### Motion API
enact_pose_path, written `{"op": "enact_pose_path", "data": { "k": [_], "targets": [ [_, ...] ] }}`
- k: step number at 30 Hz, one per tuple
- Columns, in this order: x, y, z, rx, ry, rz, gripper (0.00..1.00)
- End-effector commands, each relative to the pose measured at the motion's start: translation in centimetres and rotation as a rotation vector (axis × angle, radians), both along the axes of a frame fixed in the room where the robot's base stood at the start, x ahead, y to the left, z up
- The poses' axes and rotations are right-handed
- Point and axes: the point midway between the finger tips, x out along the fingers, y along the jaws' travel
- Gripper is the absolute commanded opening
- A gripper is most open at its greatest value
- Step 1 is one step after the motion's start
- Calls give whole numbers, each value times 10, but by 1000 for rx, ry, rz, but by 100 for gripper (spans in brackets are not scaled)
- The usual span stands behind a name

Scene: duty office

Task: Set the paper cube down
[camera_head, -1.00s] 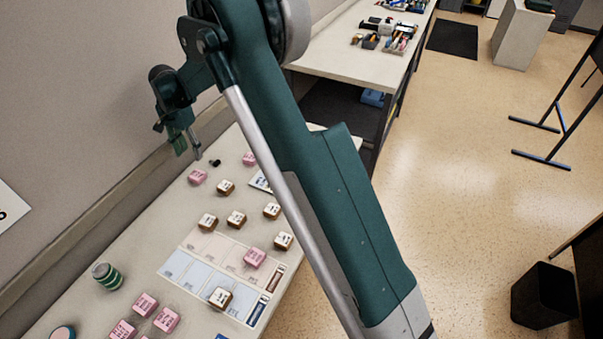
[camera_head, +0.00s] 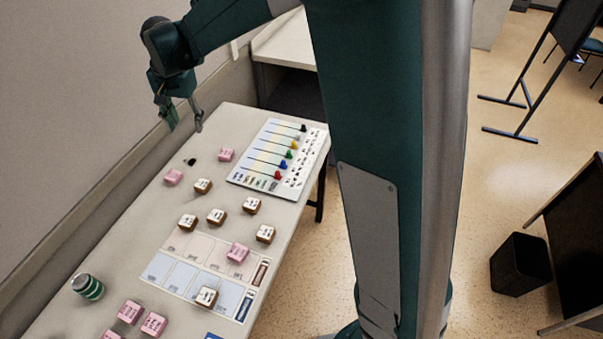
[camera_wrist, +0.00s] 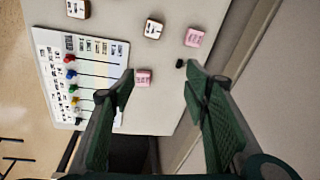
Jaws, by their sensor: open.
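My gripper (camera_head: 186,124) is open above the far left end of the table, near the wall. In the wrist view my gripper (camera_wrist: 158,77) has its fingers apart with nothing held between them. A pink cube (camera_wrist: 143,77) appears between the fingertips there but lies on the table below; in the head view it is the far pink cube (camera_head: 226,155). Another pink cube (camera_head: 173,177) lies nearer the wall. Several brown cubes with white tops, one (camera_head: 203,186) near these, stand on the table. The lettering is too small to tell which is the paper cube.
A white board with coloured sliders (camera_head: 278,158) lies at the table's far right. A printed grid sheet (camera_head: 180,287) bears a pink and a white-topped cube. A small dark piece (camera_head: 190,161) lies below my gripper. A green striped can (camera_head: 88,287) stands near the wall.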

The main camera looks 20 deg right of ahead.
Motion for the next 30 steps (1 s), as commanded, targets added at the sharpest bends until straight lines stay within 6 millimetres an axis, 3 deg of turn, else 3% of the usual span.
{"op": "enact_pose_path", "data": {
  "k": [15,30],
  "targets": [
    [-83,-68,62,-15,-106,121,46],
    [-170,-124,93,-53,-209,237,46]
  ]
}}
